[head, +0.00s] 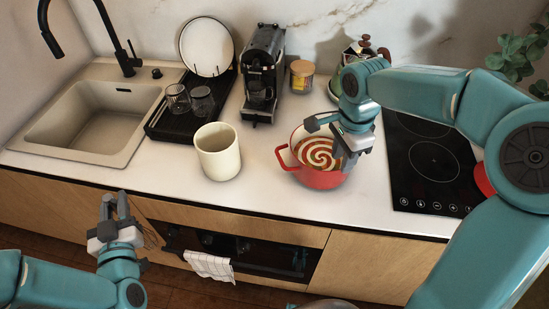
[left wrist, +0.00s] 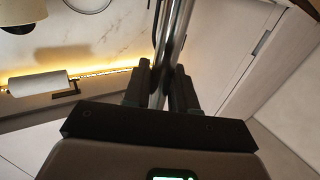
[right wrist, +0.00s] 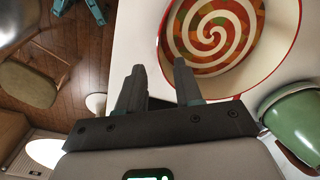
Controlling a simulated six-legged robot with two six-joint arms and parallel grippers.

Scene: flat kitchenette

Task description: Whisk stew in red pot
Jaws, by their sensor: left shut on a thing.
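The red pot (head: 322,180) stands on the white counter, left of the hob. Its stew (head: 318,153) shows a cream spiral on orange-red; the stew also shows in the right wrist view (right wrist: 213,35). My right gripper (head: 330,138) is over the pot's right side, fingers apart and empty; they show near the rim in the right wrist view (right wrist: 160,75). My left gripper (head: 113,205) is low, in front of the counter, shut on a shiny metal rod (left wrist: 178,30), seemingly the whisk. Thin wire loops (head: 150,236) show beside it; the rest is hard to make out.
A cream crock (head: 218,155) stands left of the pot. Behind are a coffee machine (head: 263,70), a yellow jar (head: 301,77) and a drying rack (head: 165,123) with glasses. The black hob (head: 425,165) lies right. A towel (head: 210,265) hangs at the oven.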

